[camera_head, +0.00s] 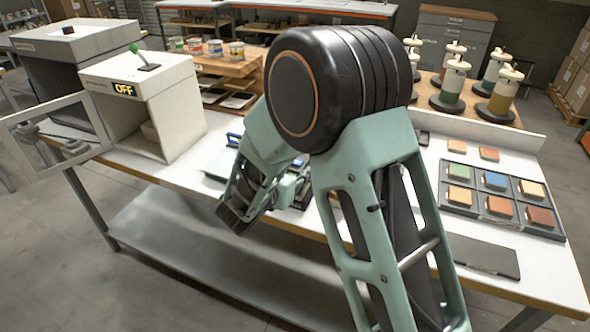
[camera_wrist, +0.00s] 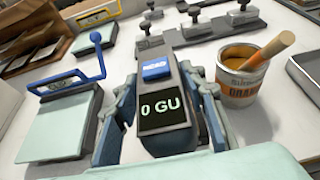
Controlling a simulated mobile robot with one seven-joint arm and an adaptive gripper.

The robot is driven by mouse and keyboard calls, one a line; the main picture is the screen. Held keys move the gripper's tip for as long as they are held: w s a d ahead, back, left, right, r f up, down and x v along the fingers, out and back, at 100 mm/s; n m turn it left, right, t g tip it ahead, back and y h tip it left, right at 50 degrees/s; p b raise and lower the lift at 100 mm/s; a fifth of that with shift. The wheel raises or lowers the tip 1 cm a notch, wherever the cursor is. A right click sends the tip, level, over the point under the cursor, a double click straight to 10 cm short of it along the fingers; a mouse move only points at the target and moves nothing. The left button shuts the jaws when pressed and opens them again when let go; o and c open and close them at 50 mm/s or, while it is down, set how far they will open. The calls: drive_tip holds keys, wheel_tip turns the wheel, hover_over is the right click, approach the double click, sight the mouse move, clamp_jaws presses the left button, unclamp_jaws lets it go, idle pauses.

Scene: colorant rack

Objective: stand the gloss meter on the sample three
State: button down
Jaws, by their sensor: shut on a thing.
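My gripper (camera_wrist: 163,108) is shut on the gloss meter (camera_wrist: 163,92), a dark grey block with a blue READ button and a screen reading "0 GU". One finger lies on each side of it. Its underside is hidden, so I cannot tell whether it touches anything. A pale green panel (camera_wrist: 58,130) with a blue bar handle and dark label lies to its left in the wrist view. The label is too blurred to read, and I cannot tell which sample is number three. In the head view my arm hides the gloss meter.
An open orange paint can (camera_wrist: 241,75) with a stick stands right of the meter. Grey clamp-like devices (camera_wrist: 217,25) stand behind. The white bench (camera_head: 420,205) also carries a tray of colour blocks (camera_head: 471,211) at right and a booth marked OFF (camera_head: 172,92) at left.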

drive_tip(key=shift+f, duration=0.1)
drive_tip(key=c, duration=1.2)
unclamp_jaws()
drive_tip(key=v, duration=1.2)
drive_tip(key=shift+b, duration=0.35)
